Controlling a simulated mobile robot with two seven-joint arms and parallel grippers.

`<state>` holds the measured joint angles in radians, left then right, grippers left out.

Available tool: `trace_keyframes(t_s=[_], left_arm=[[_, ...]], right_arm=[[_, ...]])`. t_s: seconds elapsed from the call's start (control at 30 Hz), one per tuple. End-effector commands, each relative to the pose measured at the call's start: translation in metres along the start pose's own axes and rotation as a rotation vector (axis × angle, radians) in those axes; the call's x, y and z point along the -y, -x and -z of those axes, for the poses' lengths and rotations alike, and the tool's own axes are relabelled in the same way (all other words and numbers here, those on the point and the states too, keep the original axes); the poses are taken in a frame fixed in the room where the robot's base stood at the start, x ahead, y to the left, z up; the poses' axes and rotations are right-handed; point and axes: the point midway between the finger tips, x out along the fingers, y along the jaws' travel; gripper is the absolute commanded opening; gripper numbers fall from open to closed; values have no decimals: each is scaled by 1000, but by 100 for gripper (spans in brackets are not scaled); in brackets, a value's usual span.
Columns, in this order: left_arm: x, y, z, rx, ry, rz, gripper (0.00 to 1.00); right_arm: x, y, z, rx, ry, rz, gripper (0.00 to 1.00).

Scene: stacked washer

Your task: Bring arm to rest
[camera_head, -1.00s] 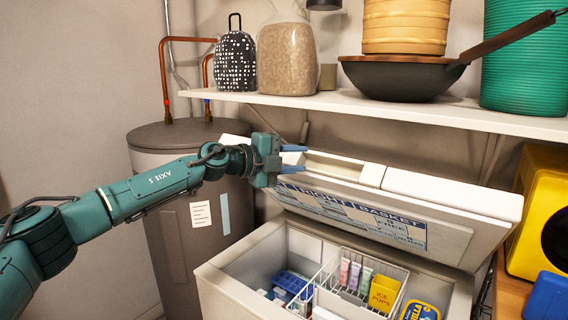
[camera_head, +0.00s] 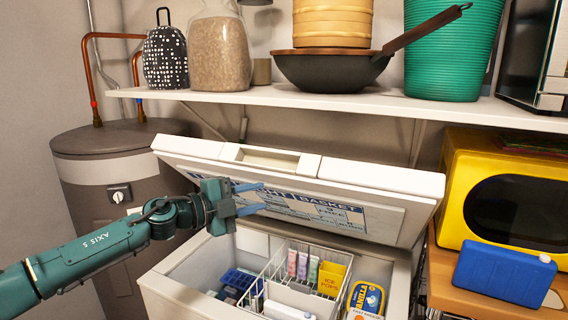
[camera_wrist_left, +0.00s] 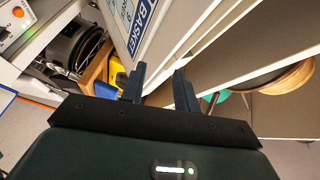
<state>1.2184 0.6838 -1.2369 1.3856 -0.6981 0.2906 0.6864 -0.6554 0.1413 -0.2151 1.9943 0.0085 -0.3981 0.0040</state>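My left gripper (camera_head: 250,199) is in front of the raised lid of the chest freezer, at the lid's left part. Its two blue fingers point right and are apart with nothing between them. They also show apart and empty in the left wrist view (camera_wrist_left: 160,88). The freezer lid (camera_head: 385,178) is tilted open above the white freezer body (camera_head: 190,300). Inside are a wire basket (camera_head: 283,262) with tubes and a yellow ice pops box (camera_head: 331,278), and a vanilla tub (camera_head: 366,298). My right gripper is not in view.
A white shelf (camera_head: 330,103) above holds a wok (camera_head: 330,72), a jar (camera_head: 219,55) and a green ribbed container (camera_head: 445,50). A grey tank (camera_head: 105,170) stands at left. A yellow microwave-like box (camera_head: 460,165) and a blue block (camera_head: 503,273) sit on a wooden top at right.

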Motion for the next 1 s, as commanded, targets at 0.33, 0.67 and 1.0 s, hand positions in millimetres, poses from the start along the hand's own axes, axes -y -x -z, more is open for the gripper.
trace_keyframes(t_s=[0.33,0.67,1.0], left_arm=[[-118,-17,58,-31,389,123,31],[-211,13,82,114,771,218,31],[-315,86,91,407,1135,253,31]], right_arm=[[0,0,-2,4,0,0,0],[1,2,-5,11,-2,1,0],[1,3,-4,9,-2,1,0]])
